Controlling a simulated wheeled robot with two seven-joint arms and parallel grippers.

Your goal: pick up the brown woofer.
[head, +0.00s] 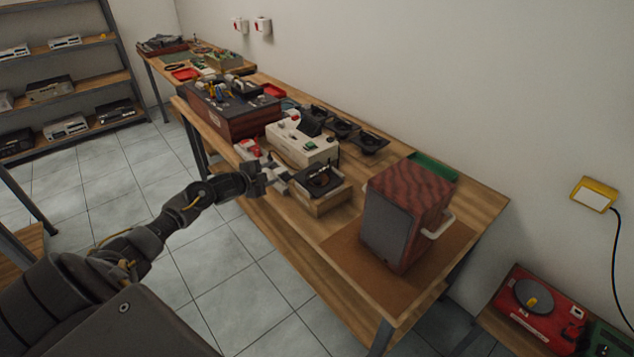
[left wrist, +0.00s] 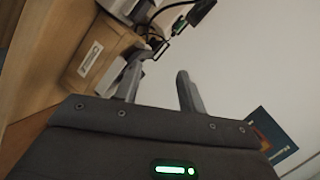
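A reddish-brown speaker cabinet (head: 408,205) with a grey front stands upright on a brown mat at the near end of the bench. A round black driver (head: 319,181) sits on a small wooden box (head: 322,202). I cannot tell which piece is the brown woofer. My left gripper (head: 278,179) is at the bench's front edge, just left of the small wooden box. In the left wrist view the left gripper (left wrist: 159,76) has its fingers apart with nothing between them. A wooden box with a label (left wrist: 90,62) is beside the left finger. My right gripper is not in view.
A white device (head: 303,142) and several black drivers (head: 370,143) stand farther back on the wooden bench (head: 478,215). A dark red-sided case (head: 232,112) is beyond. A green tray (head: 433,167) lies behind the cabinet. A red turntable (head: 535,308) is at lower right.

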